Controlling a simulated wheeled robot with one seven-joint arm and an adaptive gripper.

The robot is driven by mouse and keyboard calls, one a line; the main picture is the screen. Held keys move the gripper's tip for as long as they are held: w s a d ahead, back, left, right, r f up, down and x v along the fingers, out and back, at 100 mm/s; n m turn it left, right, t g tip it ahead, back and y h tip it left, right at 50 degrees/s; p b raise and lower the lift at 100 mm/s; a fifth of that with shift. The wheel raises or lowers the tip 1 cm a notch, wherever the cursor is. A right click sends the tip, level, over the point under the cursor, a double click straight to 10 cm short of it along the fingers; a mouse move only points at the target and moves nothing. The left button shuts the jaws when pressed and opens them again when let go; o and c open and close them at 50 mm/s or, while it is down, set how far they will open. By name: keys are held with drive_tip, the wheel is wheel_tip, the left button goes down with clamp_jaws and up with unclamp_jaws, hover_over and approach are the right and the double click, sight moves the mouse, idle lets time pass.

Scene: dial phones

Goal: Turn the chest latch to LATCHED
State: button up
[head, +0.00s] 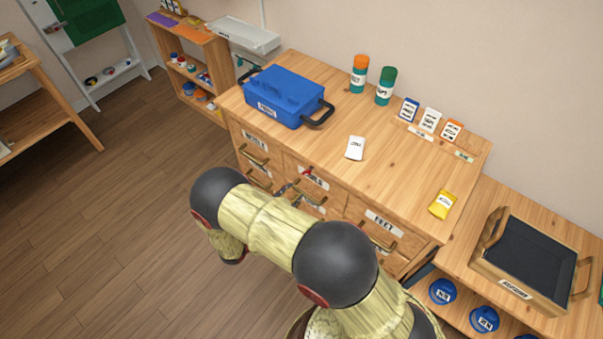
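The wooden drawer chest (400,145) stands against the wall, its front facing me. A small red part (308,171), which looks like the latch, is on the upper front of the chest between white labels. The labels are too small to read, so I cannot tell which way the latch is set. A small grey and dark piece (283,188) lies just left below it, and I cannot tell what it is. My arm crosses in front of the chest and hides part of its front. My gripper does not show.
On the chest top are a blue box (285,95), two bottles (385,87), a white card (355,148), several small packets (430,119) and a yellow packet (442,204). Brass handles (255,155) stick out in front. A tray (520,288) stands right. Floor at left is clear.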

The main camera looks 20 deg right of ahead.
sight(306, 174)
drive_tip(key=shift+m+t, duration=0.3)
drive_tip(key=x, duration=0.2)
drive_tip(key=r+b+x, duration=0.1)
drive_tip(key=x, duration=0.5)
drive_tip(key=shift+w+a+r+b, duration=0.15)
drive_tip(key=shift+b, duration=0.25)
drive_tip(key=shift+c, duration=0.6)
clamp_jaws()
